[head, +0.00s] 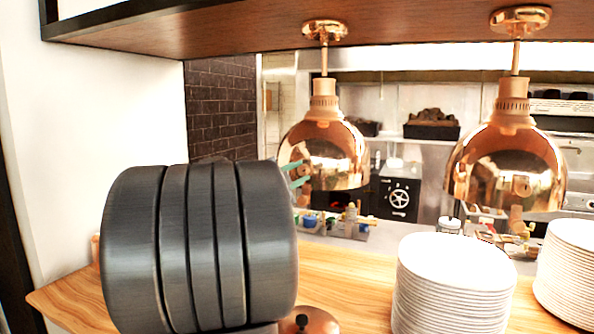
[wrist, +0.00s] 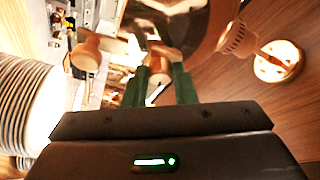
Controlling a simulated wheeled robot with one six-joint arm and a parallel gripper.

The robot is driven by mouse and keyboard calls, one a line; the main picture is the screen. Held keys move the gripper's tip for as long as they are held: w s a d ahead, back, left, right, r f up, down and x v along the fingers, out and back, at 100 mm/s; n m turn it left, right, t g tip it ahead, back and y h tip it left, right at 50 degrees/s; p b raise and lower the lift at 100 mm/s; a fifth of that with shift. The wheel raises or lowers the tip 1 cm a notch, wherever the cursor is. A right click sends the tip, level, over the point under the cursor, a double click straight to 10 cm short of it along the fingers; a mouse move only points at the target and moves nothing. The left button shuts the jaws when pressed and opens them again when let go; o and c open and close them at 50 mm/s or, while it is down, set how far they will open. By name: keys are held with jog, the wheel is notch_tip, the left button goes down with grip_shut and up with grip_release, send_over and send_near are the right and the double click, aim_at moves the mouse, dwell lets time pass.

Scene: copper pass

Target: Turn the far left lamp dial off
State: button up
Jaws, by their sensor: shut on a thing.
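The far left lamp (head: 335,150) is a shiny copper dome hanging from the wooden shelf; its dome also shows in the wrist view (wrist: 205,30). My gripper (head: 298,174) has its green fingertips at the dome's left side. In the wrist view the fingers (wrist: 158,85) are shut on the copper lamp dial (wrist: 158,63), one on each side of it. A pale line shows on the dial between them. In the head view the dial is too small and covered to read its setting.
A second copper lamp (head: 508,160) hangs to the right. Stacks of white plates (head: 455,285) and (head: 575,265) stand on the wooden counter (head: 350,270). A copper lid with a dark knob (head: 308,322) sits low in front. My dark arm hides the counter's left part.

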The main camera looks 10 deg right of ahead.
jog(key=shift+r+m+g+y+p, duration=0.2)
jog(key=shift+m+g+p, duration=0.2)
jog(key=shift+m, duration=0.65)
jog(key=shift+r+m+g+y+p, duration=0.1)
jog(key=shift+m+g+y+p, duration=0.3)
jog(key=shift+m, duration=0.65)
jog(key=shift+f, duration=0.1)
jog(key=o, duration=1)
jog(key=shift+a, duration=0.1)
jog(key=b+v, duration=0.1)
jog(key=v, duration=0.3)
jog(key=b+v, duration=0.1)
jog(key=v, duration=0.4)
jog(key=b+v, duration=0.1)
jog(key=v, duration=0.3)
jog(key=shift+s+a+f, duration=0.15)
jog(key=shift+a+f, duration=0.15)
jog(key=shift+d, duration=0.1)
